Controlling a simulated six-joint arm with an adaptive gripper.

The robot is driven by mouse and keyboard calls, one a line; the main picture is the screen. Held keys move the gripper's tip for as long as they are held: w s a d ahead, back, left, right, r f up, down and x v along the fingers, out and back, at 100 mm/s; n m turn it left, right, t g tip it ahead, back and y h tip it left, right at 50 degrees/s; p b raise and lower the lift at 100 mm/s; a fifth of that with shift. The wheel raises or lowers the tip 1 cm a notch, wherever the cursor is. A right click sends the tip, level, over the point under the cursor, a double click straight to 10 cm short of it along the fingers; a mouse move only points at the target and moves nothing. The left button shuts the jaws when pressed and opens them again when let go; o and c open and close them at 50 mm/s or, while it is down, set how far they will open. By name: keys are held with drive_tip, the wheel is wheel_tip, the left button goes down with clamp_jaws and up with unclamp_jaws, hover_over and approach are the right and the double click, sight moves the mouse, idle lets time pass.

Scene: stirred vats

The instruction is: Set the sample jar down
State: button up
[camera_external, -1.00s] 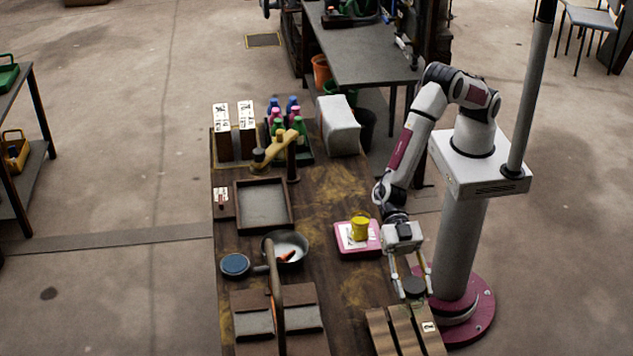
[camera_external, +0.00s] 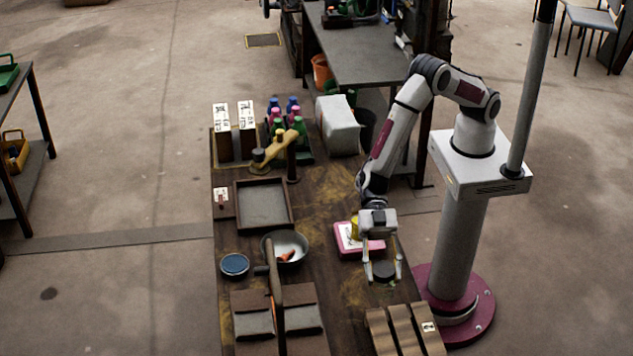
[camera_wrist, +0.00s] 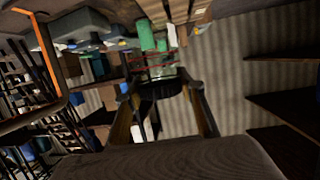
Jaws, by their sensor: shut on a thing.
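My gripper (camera_external: 383,272) is shut on the sample jar, whose dark round lid (camera_external: 384,270) shows between the two fingers in the external view. The jar is over the right side of the wooden table, just in front of the pink-rimmed pad. In the wrist view the dark lid (camera_wrist: 160,88) also shows between my fingertips. The jar's body is mostly hidden, and I cannot tell whether its base touches the table.
The pink-rimmed pad (camera_external: 373,251) carries a yellow cup (camera_external: 355,228), partly hidden by my gripper. A slatted wooden rack (camera_external: 404,330) stands at the front right. A metal pan (camera_external: 291,243), a blue-lidded tin (camera_external: 235,265) and an empty-looking tray (camera_external: 263,205) lie to the left.

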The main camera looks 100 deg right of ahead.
drive_tip(key=w+d+f+m+t+h, duration=0.1)
drive_tip(key=w+d+m+t, duration=0.3)
drive_tip(key=d, duration=1.2)
drive_tip(key=w+d+f+m+t+h, duration=0.15)
drive_tip(key=w+d, duration=0.45)
drive_tip(key=d, duration=1)
drive_tip(key=s+d+m+t+h, duration=0.2)
drive_tip(key=d, duration=0.8)
drive_tip(key=s+d+m+t+h, duration=0.2)
drive_tip(key=s+d, duration=0.1)
drive_tip(key=d, duration=0.7)
drive_tip(key=s+d+m+t+h, duration=0.2)
drive_tip(key=s+d+m, duration=0.1)
drive_tip(key=d, duration=0.7)
drive_tip(key=shift+d+f+h, duration=0.2)
drive_tip(key=shift+d+h, duration=0.05)
drive_tip(key=shift+h, duration=0.1)
drive_tip(key=shift+f, duration=0.1)
drive_tip(key=shift+t, duration=0.25)
drive_tip(key=shift+f, duration=2.85)
drive_tip(key=shift+f, duration=2.1)
